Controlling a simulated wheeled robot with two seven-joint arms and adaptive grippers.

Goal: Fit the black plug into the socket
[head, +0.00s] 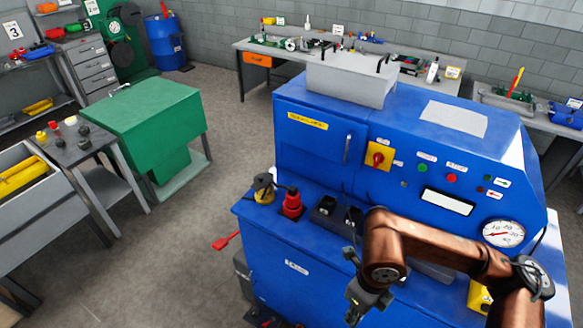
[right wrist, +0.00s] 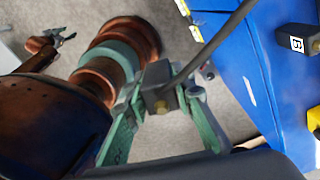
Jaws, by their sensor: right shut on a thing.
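In the right wrist view my right gripper (right wrist: 165,108) is shut on a black plug (right wrist: 158,92), a dark block with a brass-coloured round part and a thick black cable rising from it. In the head view my right gripper (head: 362,300) hangs in front of the blue machine; the plug cannot be made out there. Dark blocks (head: 323,208) stand on the machine's ledge. A dark block with a white lettered label (right wrist: 297,40) shows on blue in the right wrist view, apart from the held plug. Another gripper (right wrist: 50,40), apparently my left, is small there; its jaws are unclear.
The blue machine (head: 300,255) has a ledge with a red fitting (head: 291,203) and a yellow-black item (head: 264,190). A pressure gauge (head: 503,233) is at right. A green table (head: 150,115) and grey side table (head: 75,145) stand left. The floor between is mostly clear.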

